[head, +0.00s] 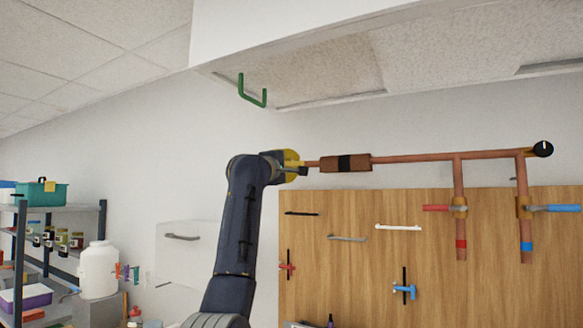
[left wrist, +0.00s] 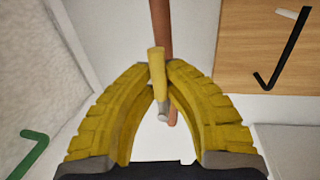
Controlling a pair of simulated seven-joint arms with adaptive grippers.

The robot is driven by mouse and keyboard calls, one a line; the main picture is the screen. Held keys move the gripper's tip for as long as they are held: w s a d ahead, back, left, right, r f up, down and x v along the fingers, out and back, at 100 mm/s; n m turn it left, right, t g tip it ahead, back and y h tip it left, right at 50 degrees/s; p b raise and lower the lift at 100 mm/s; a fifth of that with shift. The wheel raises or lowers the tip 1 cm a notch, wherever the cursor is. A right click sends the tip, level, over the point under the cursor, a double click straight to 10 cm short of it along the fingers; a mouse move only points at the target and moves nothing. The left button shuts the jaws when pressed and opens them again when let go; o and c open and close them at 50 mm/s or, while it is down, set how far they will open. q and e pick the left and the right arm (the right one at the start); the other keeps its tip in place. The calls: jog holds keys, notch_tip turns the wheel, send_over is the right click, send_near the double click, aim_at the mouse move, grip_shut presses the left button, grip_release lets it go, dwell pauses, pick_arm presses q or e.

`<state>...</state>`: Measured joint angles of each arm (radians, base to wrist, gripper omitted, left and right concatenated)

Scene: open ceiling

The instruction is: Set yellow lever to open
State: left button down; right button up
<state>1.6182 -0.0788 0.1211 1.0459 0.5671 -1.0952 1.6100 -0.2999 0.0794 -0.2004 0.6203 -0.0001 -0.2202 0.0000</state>
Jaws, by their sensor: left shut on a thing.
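The yellow lever (left wrist: 157,64) lies between the fingertips of my left gripper (left wrist: 154,80), in line with the picture's upright direction and with a grey end toward the palm. The two yellow fingers are closed in on it from both sides. A copper pipe (left wrist: 161,22) runs behind the lever. In the head view, my left gripper (head: 299,165) is at the left end of the copper pipe (head: 415,158). The lever is hard to tell from my yellow fingers there. My right gripper is not in view.
Two pipe branches carry a red lever (head: 437,208) and a blue lever (head: 562,208). A wooden board (head: 350,285) with several handles hangs below. A green handle (head: 248,94) hangs from the ceiling edge. Shelves with containers stand at the left.

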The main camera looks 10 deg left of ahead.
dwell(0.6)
pick_arm(q)
jog(key=c, duration=1.4)
grip_release()
jog(key=shift+r, duration=0.1)
jog(key=shift+v, duration=6)
